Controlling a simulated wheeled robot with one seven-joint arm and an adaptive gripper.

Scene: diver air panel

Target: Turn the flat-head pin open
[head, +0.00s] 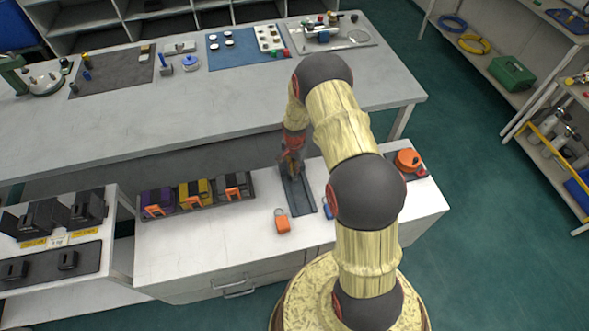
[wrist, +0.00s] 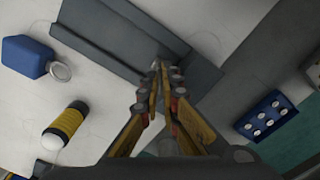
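I cannot clearly make out the flat-head pin in either view. In the wrist view the two fingertips (wrist: 163,72) come close together in front of the dark grey slab (wrist: 118,38). A small pale spot shows at the tips; I cannot tell whether it is part of a finger or something between them. Whether the tips touch the slab is also unclear.
The wrist view shows a blue block with a silver disc (wrist: 27,57), a yellow-black cylinder (wrist: 68,124) and a blue dotted block (wrist: 268,116).

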